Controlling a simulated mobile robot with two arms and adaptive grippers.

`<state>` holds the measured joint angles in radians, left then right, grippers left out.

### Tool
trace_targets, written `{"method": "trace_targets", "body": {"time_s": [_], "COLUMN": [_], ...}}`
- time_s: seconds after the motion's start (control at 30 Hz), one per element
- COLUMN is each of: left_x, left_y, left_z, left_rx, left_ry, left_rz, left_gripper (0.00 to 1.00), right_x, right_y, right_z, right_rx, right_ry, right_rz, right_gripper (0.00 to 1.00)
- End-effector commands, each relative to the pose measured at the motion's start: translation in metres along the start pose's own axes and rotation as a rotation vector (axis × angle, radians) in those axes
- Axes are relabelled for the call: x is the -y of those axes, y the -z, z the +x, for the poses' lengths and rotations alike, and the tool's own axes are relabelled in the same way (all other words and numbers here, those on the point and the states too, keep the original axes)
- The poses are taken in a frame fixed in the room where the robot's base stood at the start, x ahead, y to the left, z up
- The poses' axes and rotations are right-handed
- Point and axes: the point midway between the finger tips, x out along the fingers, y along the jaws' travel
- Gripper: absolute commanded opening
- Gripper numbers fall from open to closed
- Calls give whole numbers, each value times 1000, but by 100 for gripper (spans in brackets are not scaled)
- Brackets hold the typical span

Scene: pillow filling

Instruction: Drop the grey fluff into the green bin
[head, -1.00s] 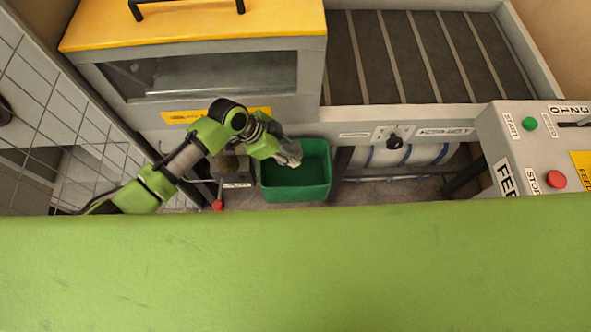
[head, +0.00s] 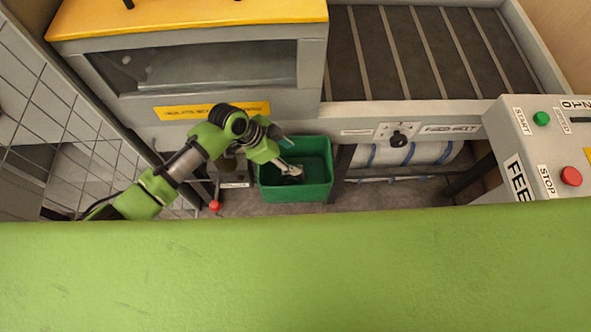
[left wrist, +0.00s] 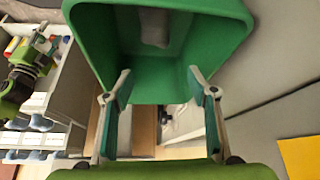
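The green bin (head: 318,188) stands on the floor below the machine front, and its mouth fills the top of the left wrist view (left wrist: 95,45). A pale grey piece of fluff (left wrist: 155,27) lies inside the bin, apart from my fingers. My left gripper (head: 292,172) is over the bin's mouth. In the left wrist view its two fingers (left wrist: 160,95) are spread wide with nothing between them. A green and black arm with a gripper (left wrist: 45,42), seemingly my right one, shows small at the left edge of that view; its opening is unclear.
The grey machine with a yellow lid (head: 190,18) stands behind the bin. The feed belt (head: 420,55) is to its right, above a white roll (head: 400,153). A control box (head: 545,150) is at far right. A wire mesh fence (head: 60,110) bounds the left.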

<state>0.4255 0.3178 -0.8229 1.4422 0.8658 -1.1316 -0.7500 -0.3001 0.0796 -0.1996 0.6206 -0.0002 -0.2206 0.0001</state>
Motion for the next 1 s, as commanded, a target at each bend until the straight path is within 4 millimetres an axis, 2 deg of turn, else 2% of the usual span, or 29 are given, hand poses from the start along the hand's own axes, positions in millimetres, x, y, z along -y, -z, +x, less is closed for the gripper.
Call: {"method": "trace_targets", "body": {"time_s": [0.17,0.27,0.5,0.7,0.83,1.0], "left_x": [1,1,1,1,0,0], "left_y": [0,-1,-1,0,0,0], "left_z": [-5,-18,-69,-104,-116,-120], "left_rx": [0,0,0,0,0,0], "left_ry": [1,3,4,3,0,0], "left_rz": [0,2,2,2,1,-1], "left_gripper": [53,53,53,53,53,53], "right_x": [-1,0,0,0,0,0], "right_y": [0,0,0,0,0,0], "right_z": [0,0,0,0,0,0], "right_rx": [0,0,0,0,0,0], "right_ry": [0,0,0,0,0,0], "right_rz": [-1,-1,0,0,0,0], "right_gripper": [40,40,40,40,40,40]}}
